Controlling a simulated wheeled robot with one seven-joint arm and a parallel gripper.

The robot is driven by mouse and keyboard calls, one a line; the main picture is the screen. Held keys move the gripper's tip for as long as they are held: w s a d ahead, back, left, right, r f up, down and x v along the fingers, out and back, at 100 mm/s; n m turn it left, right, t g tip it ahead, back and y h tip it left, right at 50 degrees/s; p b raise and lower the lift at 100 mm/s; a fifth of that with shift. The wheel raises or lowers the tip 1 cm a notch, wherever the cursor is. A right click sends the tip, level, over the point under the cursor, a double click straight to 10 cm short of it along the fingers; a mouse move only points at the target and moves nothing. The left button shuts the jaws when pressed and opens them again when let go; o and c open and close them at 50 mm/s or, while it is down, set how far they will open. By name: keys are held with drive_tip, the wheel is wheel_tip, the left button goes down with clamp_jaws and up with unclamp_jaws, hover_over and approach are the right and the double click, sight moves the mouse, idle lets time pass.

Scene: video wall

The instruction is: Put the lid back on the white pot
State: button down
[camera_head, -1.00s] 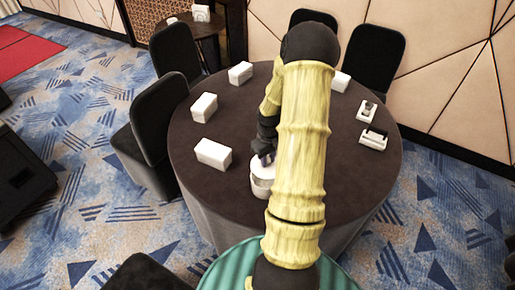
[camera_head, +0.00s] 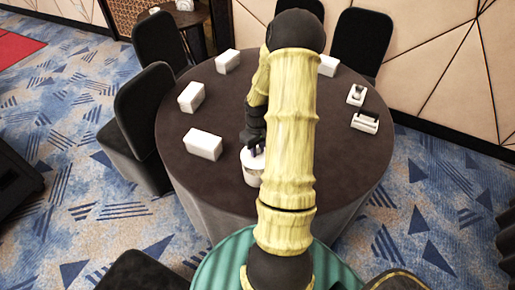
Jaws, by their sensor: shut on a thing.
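The white pot (camera_head: 251,176) stands near the front edge of the round dark table, partly hidden behind my arm. My gripper (camera_head: 254,150) is directly over the pot's top, fingers pointing down. A pale lid (camera_head: 251,157) shows under the fingertips, at the pot's rim. The fingers are shut on it, as far as the small view shows. I cannot tell whether the lid is seated flat on the rim or held just above it.
White boxes (camera_head: 203,144) stand along the left of the dark round table (camera_head: 325,165), and small white holders (camera_head: 365,122) stand at its right. Black chairs (camera_head: 145,110) surround the table. A green round surface (camera_head: 225,262) is at the bottom.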

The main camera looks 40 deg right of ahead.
sight(258, 154)
drive_tip(key=shift+f+b, duration=1.05)
drive_tip(key=shift+f, duration=0.7)
drive_tip(key=shift+p, duration=0.4)
drive_tip(key=shift+f, duration=0.1)
idle(0.8)
drive_tip(key=shift+w, duration=0.15)
idle(0.4)
drive_tip(key=shift+d, duration=0.1)
drive_tip(key=c, duration=0.7)
unclamp_jaws()
drive_tip(key=shift+s, duration=0.2)
drive_tip(key=shift+o, duration=0.2)
drive_tip(key=shift+p, duration=0.3)
